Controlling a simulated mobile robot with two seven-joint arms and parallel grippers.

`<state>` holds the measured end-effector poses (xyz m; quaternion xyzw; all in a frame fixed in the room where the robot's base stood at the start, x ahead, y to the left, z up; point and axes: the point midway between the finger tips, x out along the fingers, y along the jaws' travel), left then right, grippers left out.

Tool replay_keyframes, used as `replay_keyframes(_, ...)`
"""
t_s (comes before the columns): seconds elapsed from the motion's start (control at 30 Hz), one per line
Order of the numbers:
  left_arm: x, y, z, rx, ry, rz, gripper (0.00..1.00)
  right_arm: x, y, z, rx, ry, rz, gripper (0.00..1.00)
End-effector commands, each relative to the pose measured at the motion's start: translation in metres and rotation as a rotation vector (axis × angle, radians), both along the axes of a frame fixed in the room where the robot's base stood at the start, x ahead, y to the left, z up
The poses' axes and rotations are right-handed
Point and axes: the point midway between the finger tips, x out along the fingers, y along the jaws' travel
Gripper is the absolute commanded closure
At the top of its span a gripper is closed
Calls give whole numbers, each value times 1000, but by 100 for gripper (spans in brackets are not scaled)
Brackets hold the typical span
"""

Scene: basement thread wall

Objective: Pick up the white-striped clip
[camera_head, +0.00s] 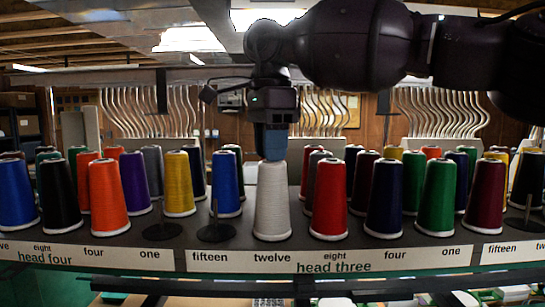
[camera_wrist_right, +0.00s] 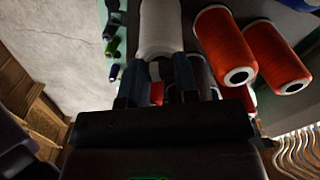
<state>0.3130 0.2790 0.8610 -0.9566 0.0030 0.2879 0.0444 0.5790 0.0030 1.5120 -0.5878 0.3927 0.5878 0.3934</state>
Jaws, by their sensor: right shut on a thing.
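My right gripper (camera_head: 273,145) comes down from above in the head view, its blue fingers at the top of a white thread cone (camera_head: 272,203). The cone stands upright at the front of the rack (camera_head: 180,240), above the "twelve" label. In the right wrist view the white cone (camera_wrist_right: 160,28) lies between the two blue fingers of the gripper (camera_wrist_right: 157,78), which is shut on it. The fingers hide the cone's tip. I cannot make out a white-striped clip in either view. My left gripper is not in view.
A red cone (camera_head: 329,200) stands close on the right of the white cone. A blue cone (camera_head: 226,184) and a bare spindle (camera_head: 215,232) are on its left. Several more coloured cones fill the rows. Curved metal tubes (camera_head: 150,111) hang behind.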

Motion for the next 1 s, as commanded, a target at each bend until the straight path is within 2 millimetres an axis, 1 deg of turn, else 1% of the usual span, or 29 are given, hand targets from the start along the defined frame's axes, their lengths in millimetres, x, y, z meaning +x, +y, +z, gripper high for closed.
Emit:
replay_keyframes(0.23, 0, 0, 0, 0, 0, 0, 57, 0, 0, 1, 0, 0, 0, 94)
replay_keyframes(0.37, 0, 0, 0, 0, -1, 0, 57, 0, 1, 8, -1, -1, 0, 94)
replay_keyframes(0.47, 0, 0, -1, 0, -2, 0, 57, 0, 1, 22, 1, -3, 0, 94)
replay_keyframes(0.7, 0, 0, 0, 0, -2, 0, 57, 0, 1, 67, 1, -3, 0, 94)
replay_keyframes(0.8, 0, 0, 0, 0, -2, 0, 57, 0, 1, 81, 0, -1, 0, 94)
replay_keyframes(1.0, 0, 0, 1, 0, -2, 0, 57, 0, 1, 97, 0, 0, 2, 94)
